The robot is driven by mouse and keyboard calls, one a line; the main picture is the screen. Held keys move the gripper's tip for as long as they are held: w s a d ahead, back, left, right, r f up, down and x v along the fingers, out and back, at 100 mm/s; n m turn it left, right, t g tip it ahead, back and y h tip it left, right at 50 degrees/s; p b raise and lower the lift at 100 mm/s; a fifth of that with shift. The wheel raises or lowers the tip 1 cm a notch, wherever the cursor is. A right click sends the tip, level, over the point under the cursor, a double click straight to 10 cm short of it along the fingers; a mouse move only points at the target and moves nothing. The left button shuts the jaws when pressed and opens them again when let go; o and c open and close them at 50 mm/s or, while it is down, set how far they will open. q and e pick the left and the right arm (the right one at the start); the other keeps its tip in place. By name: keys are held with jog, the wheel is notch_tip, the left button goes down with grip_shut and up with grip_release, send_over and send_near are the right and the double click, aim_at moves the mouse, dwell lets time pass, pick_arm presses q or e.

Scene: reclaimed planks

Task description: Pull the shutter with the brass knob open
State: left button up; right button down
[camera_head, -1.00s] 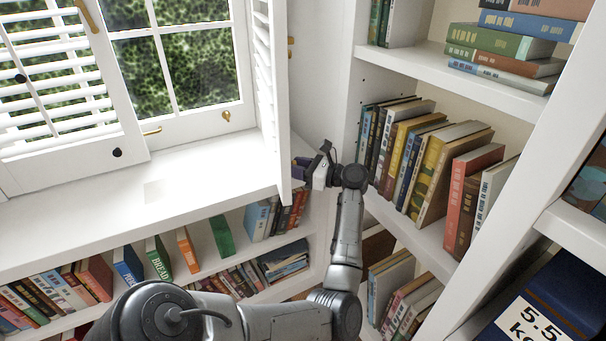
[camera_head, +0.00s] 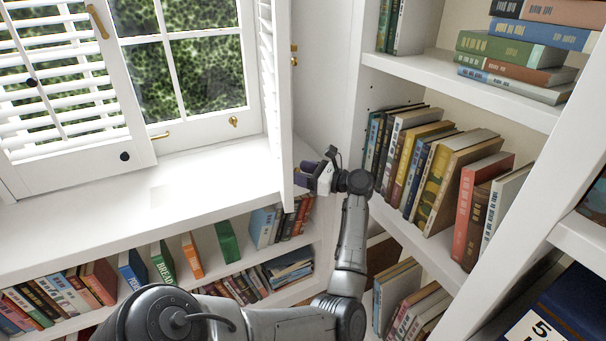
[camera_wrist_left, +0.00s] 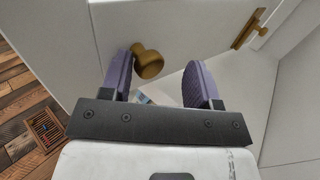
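The right-hand white louvred shutter (camera_head: 284,110) stands swung out from the window, seen nearly edge-on in the head view. In the left wrist view, a round brass knob (camera_wrist_left: 149,62) sticks out from a white panel (camera_wrist_left: 170,25). My left gripper (camera_head: 302,172) is beside the lower free edge of this shutter. In the wrist view, its two purple-padded fingers (camera_wrist_left: 160,82) are apart; the knob shows between them, close to the left finger. I cannot tell whether they touch. The knob is hidden in the head view. My right gripper is not in view.
The left shutter (camera_head: 70,100) has a black knob (camera_head: 124,156). The white sill (camera_head: 130,205) is mostly bare. Bookshelves lie below it and to the right, with a white shelf upright (camera_head: 540,180) close to my arm's right.

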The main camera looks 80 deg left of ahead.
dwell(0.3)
pick_arm(q)
jog(key=p+v, duration=0.2)
jog(key=v, duration=0.5)
jog(key=shift+w+p, duration=0.15)
jog(key=shift+p, duration=0.25)
jog(key=shift+d, duration=0.15)
